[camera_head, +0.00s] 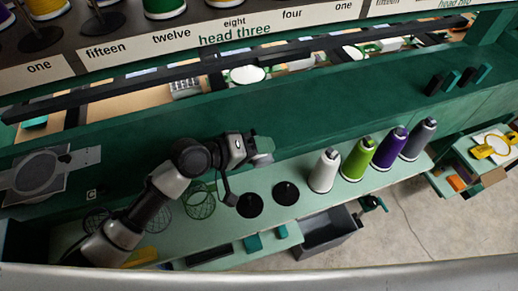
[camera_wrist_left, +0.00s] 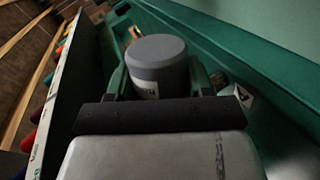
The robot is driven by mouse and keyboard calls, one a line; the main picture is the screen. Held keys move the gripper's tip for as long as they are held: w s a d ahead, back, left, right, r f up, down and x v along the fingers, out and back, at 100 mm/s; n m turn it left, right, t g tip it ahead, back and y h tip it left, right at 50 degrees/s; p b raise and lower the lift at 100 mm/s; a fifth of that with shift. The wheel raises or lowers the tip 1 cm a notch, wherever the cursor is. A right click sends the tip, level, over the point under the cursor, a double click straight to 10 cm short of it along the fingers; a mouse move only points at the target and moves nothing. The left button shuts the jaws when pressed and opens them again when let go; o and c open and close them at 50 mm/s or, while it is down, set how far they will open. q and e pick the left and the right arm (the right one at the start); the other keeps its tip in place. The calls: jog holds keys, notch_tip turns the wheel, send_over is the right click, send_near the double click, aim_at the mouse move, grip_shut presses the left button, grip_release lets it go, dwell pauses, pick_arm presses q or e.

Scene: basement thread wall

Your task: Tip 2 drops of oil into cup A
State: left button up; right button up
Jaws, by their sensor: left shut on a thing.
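My left gripper (camera_head: 262,149) is held above the green work shelf, left of the thread cones. In the left wrist view, my left gripper (camera_wrist_left: 157,82) is shut on a grey cylindrical container (camera_wrist_left: 157,58) with a pale label, its round flat top facing the camera. A small white tag with a dark mark (camera_wrist_left: 243,95) shows beyond the right finger; I cannot tell whether it belongs to cup A. I cannot make out cup A for certain in either view. No drops of oil are visible. My right gripper is not in view.
White (camera_head: 324,172), green (camera_head: 356,160), purple (camera_head: 390,148) and grey (camera_head: 418,139) thread cones stand to the right on the shelf. Two black discs (camera_head: 286,193) and a wire basket (camera_head: 200,202) lie nearer the arm. An open grey drawer (camera_head: 328,236) juts out below.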

pick_arm(q)
jog(key=shift+r+m+t, duration=0.3)
jog(key=shift+r+m, duration=0.1)
notch_tip(320, 180, up, 3)
jog(key=m+t, duration=0.1)
jog(key=m, duration=0.1)
jog(key=m+t+p, duration=0.1)
jog(key=shift+f+m+t, duration=0.2)
jog(key=shift+m+t, duration=0.1)
jog(key=shift+m, duration=0.1)
jog(key=shift+r+m+t, duration=0.3)
jog(key=shift+m, duration=0.2)
jog(key=shift+s, duration=0.1)
